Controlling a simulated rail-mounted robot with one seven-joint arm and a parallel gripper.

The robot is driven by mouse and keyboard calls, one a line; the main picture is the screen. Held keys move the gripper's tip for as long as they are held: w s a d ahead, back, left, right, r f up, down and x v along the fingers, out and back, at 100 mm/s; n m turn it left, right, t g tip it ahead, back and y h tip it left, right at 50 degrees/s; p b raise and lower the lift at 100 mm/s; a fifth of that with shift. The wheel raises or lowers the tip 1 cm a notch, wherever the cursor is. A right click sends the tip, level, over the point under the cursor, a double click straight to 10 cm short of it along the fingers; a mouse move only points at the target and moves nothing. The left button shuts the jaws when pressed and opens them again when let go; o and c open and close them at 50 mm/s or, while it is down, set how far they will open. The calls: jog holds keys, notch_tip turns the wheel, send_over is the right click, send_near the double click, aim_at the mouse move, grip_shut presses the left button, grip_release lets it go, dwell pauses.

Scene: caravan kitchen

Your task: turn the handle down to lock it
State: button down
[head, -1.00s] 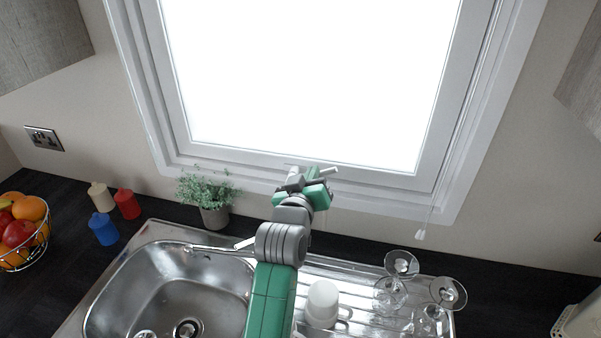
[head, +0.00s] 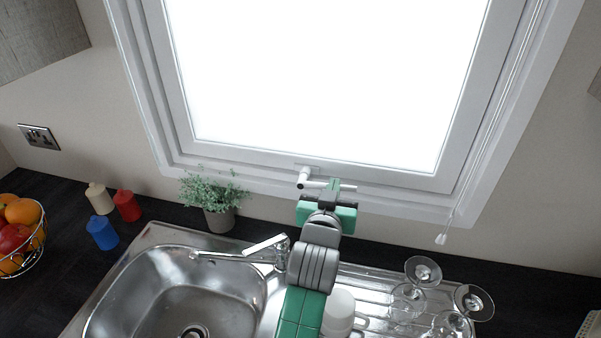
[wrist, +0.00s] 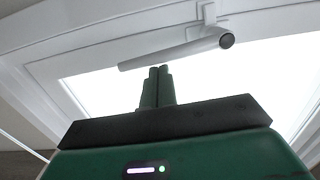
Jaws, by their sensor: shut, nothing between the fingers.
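The white window handle (head: 303,177) is mounted at the middle of the window's bottom frame. In the head view its bar extends to the right, roughly level, partly behind my gripper. In the wrist view the handle bar (wrist: 175,53) runs across above my fingers, with its rounded end at the right and its mount (wrist: 208,14) above. My gripper (head: 335,184) is at the bar, right of the mount. In the wrist view the green fingers of my gripper (wrist: 158,70) are together and empty, with their tips just below the bar. Whether they touch it is unclear.
A potted plant (head: 218,205) stands left of my arm. The sink (head: 190,300) with its tap (head: 265,246) lies below. Upturned glasses (head: 422,270) and a white cup (head: 340,308) are on the drainer. A blind cord (head: 452,215) hangs at the right.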

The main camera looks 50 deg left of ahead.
jog(key=shift+f, duration=0.1)
dwell(0.5)
jog(key=s+d+r+p, duration=0.1)
jog(key=s+d+r, duration=0.3)
jog(key=s, duration=0.5)
jog(key=shift+d+r, duration=0.3)
jog(key=shift+d, duration=0.55)
jog(key=s+d+r+m+t+h+p, duration=0.1)
jog(key=d+r+m+t+h+p, duration=0.15)
jog(key=d+r, duration=0.7)
jog(key=s+d+r+m+t+h+p, duration=0.1)
jog(key=d+r+t, duration=0.3)
jog(key=d+r, duration=0.55)
jog(key=s+d+r+m+t+h, duration=0.1)
jog(key=s+d+r+t+h, duration=0.1)
jog(key=s+d+r, duration=0.2)
jog(key=s+d+r+m+t+h+p, duration=0.1)
jog(key=d+r, duration=0.4)
jog(key=r, duration=0.5)
jog(key=s+m+t+h, duration=0.1)
jog(key=s+h, duration=0.1)
jog(key=shift+s, duration=0.35)
